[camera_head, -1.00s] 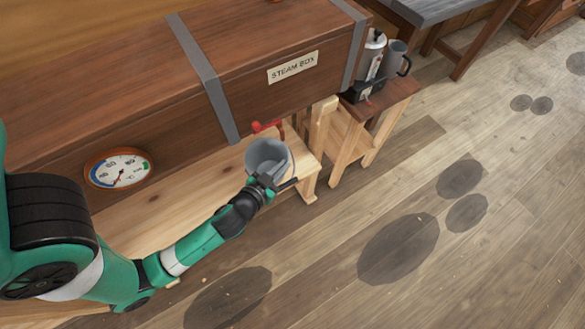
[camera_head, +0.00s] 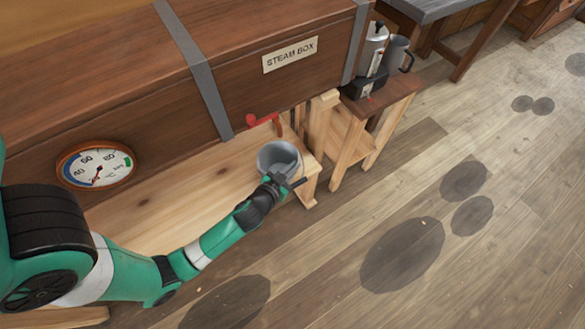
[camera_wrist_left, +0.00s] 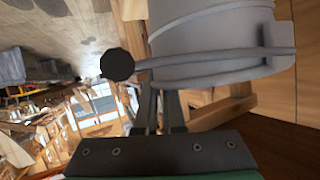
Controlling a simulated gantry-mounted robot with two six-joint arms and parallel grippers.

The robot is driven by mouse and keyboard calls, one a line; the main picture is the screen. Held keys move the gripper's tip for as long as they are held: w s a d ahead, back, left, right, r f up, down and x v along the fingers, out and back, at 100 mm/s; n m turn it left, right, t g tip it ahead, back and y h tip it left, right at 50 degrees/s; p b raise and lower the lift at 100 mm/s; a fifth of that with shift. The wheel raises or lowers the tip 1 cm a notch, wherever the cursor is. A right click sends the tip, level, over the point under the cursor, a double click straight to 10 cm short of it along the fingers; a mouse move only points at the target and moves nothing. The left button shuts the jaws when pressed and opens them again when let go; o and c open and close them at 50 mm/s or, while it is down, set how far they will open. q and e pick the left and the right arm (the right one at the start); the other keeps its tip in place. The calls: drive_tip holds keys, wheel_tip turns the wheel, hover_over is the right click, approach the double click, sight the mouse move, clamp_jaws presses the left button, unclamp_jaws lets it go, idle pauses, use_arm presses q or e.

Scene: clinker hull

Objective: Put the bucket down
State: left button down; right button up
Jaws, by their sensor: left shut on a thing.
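The grey metal bucket (camera_head: 279,156) is at the right end of the light wooden bench (camera_head: 190,190), under the steam box, with its open top facing up. It looks upright. My left gripper (camera_head: 275,186) is shut on the bucket at its near side, by the handle. In the left wrist view the bucket (camera_wrist_left: 210,45) fills the upper right, and the left gripper's fingers (camera_wrist_left: 165,100) meet the handle (camera_wrist_left: 220,57). Whether the bucket's base touches the bench cannot be told. My right gripper is not in view.
The wooden steam box (camera_head: 250,85) with a gauge (camera_head: 97,166) stands behind the bench. A red valve (camera_head: 262,121) sticks out near the bucket. A small stool (camera_head: 380,98) holds a grey jug (camera_head: 397,56) and a metal canister (camera_head: 374,48). The floor at right is open.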

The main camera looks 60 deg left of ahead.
use_arm(q)
drive_tip(key=shift+f, duration=0.15)
drive_tip(key=c, duration=1)
unclamp_jaws()
drive_tip(key=shift+s+d+r, duration=0.15)
drive_tip(key=shift+r, duration=0.2)
drive_tip(key=p+v, duration=0.1)
drive_tip(key=v, duration=1)
drive_tip(key=shift+s+p, duration=0.25)
drive_tip(key=shift+p, duration=0.05)
drive_tip(key=shift+d+r, duration=0.1)
